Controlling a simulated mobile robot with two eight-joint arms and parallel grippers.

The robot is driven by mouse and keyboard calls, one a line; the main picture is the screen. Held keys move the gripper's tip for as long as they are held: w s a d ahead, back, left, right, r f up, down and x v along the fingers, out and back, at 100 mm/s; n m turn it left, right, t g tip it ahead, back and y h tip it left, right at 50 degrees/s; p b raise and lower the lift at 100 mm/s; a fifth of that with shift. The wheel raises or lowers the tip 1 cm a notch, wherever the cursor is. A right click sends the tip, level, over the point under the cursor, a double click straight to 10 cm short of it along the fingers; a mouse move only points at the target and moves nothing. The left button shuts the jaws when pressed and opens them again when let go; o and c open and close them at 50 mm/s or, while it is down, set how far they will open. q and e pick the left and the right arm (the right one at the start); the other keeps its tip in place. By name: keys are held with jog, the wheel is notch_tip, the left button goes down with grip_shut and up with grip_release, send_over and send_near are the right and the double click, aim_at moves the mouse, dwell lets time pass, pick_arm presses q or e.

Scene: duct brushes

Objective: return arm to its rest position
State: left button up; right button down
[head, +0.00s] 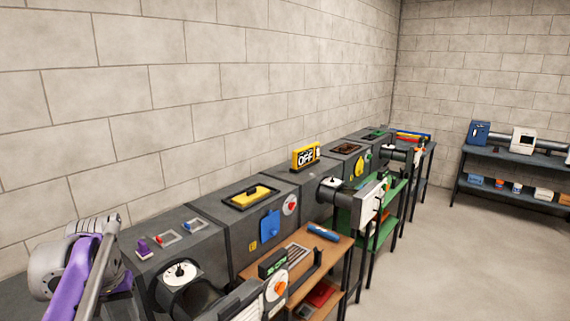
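Part of my arm shows at the lower left of the head view, as a pale grey rounded joint with a purple band and a grey rod-like link. It is in front of the near end of the row of dark grey duct boxes (205,243). From this view I cannot tell whether it touches them. I see no gripper fingertips, so neither gripper's opening shows. My other arm is not visible.
A wooden-topped bench (330,243) and a green shelf (388,211) stand in front. A dark rack (510,165) stands at the right. Open floor (450,265) lies between.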

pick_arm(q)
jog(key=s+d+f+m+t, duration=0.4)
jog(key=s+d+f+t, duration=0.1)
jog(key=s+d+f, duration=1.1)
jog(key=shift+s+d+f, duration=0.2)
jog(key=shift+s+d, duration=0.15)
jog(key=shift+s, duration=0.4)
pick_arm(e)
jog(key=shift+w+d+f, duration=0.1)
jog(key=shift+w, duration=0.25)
